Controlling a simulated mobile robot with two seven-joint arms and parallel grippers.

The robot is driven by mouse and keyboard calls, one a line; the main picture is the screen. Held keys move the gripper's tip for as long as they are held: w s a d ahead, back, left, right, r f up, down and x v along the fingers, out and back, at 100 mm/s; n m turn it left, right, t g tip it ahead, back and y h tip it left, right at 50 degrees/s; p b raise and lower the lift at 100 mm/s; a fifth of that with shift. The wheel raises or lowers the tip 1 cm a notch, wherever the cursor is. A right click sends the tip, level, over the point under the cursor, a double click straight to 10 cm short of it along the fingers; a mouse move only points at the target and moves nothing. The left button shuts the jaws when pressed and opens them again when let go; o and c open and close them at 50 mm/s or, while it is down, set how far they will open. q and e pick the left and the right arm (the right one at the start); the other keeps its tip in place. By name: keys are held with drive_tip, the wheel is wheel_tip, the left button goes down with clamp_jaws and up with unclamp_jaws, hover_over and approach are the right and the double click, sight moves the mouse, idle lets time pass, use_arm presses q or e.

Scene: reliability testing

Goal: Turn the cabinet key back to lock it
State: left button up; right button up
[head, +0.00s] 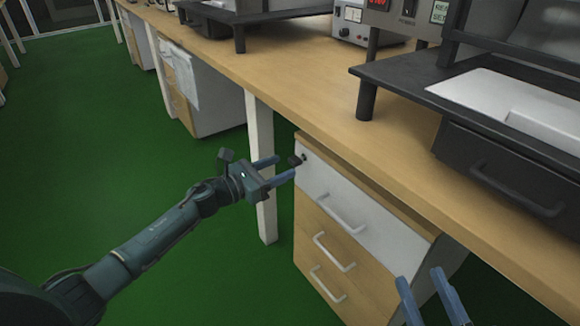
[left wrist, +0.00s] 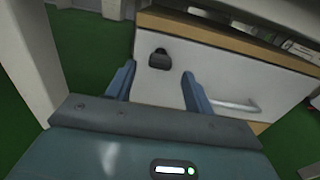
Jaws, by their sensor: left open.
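The cabinet (head: 325,245) stands under the workbench, with a white top drawer and wooden drawers below. The dark key (head: 296,160) is at the upper left of the white drawer front. In the left wrist view the key (left wrist: 159,59) shows as a dark block in front of the white panel. My left gripper (head: 279,169) is open in front of the cabinet. My right gripper (head: 429,285) shows two spread fingers at the bottom right, in front of the cabinet's drawers.
The wooden workbench (head: 285,95) overhangs the cabinet, and its white leg (head: 262,170) stands just behind my left gripper. Drawer handles (head: 334,252) stick out from the cabinet front. The green floor (head: 80,160) to the left is clear.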

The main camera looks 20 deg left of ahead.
sight(291, 163)
use_arm(q)
drive_tip(key=shift+b+x, duration=0.3)
drive_tip(key=shift+x, duration=1.65)
drive_tip(key=shift+c, duration=0.4)
drive_tip(key=c, duration=0.9)
